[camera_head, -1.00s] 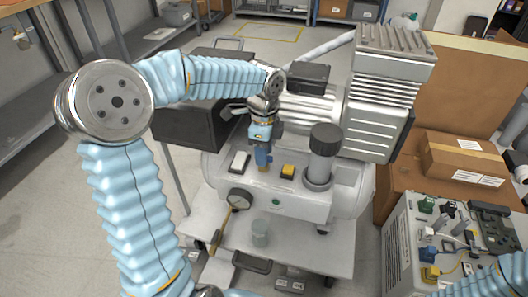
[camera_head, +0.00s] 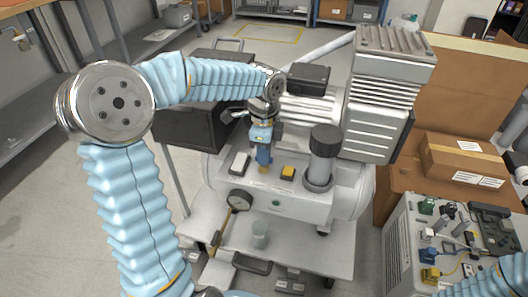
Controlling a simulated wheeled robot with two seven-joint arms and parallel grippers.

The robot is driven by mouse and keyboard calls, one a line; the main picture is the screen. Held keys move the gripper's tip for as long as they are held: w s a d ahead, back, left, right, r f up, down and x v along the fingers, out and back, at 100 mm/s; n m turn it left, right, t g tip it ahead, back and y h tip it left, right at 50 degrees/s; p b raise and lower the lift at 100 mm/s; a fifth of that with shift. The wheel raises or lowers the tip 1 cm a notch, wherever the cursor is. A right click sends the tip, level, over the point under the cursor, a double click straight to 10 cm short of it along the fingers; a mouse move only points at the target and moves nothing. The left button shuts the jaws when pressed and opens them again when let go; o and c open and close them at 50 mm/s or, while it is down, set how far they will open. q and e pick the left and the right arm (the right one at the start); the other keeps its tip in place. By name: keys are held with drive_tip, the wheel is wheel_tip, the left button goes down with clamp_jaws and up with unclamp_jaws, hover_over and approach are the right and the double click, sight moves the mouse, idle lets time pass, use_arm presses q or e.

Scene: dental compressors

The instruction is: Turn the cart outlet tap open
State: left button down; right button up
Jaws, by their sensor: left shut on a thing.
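The compressor cart carries a white tank (camera_head: 345,203) with a motor and a finned pump head on top. My left gripper (camera_head: 263,160) points down at the tank's top front, between a white box-like part (camera_head: 240,161) and a yellow knob (camera_head: 287,173). It is shut on a small part there, which I take to be the cart outlet tap. The fingers hide most of it, so its handle angle cannot be told. My right arm (camera_head: 495,280) enters at the lower right corner, and its gripper is out of view.
A dark-capped cylinder (camera_head: 324,160) stands upright just right of my left gripper. A round gauge (camera_head: 239,200) is on the tank's front. A clear cup (camera_head: 260,234) stands on the cart's lower deck. At right are a grey unit (camera_head: 402,235) with fittings and a cardboard box (camera_head: 465,160).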

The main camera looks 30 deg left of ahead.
use_arm(q)
drive_tip(key=n, duration=0.4)
drive_tip(key=shift+n, duration=0.3)
drive_tip(key=n, duration=0.8)
drive_tip(key=shift+n, duration=0.4)
drive_tip(key=shift+n+p, duration=0.3)
drive_tip(key=shift+n, duration=1.6)
drive_tip(key=c, duration=1.1)
unclamp_jaws()
wheel_tip(320, 180, up, 14)
drive_tip(key=shift+f+p, duration=0.1)
drive_tip(key=shift+p, duration=0.7)
